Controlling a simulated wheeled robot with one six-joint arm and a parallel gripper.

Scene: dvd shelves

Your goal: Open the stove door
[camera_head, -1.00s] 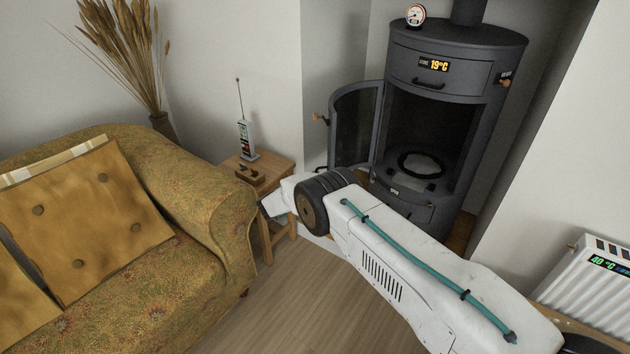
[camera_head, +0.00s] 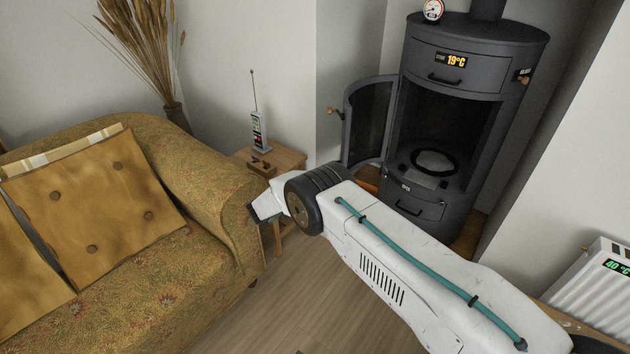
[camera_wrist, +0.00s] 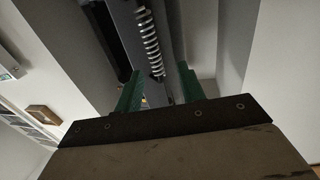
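The dark grey stove (camera_head: 478,58) stands in the back corner. Its curved glass door (camera_head: 367,122) is swung wide open to the left, with the wooden-knobbed handle (camera_head: 335,113) at its outer edge. The firebox is exposed. My gripper (camera_head: 258,212) is in front of the side table, beside the sofa arm, below and left of the door and apart from it. In the wrist view its two green fingers (camera_wrist: 160,90) stand apart, with nothing seen held between them.
A small wooden side table (camera_head: 290,158) holds a radio with an antenna (camera_head: 258,131). The patterned sofa (camera_head: 165,262) is on the left. A white radiator (camera_head: 595,292) is at the right. Wooden floor (camera_head: 300,300) is clear in front.

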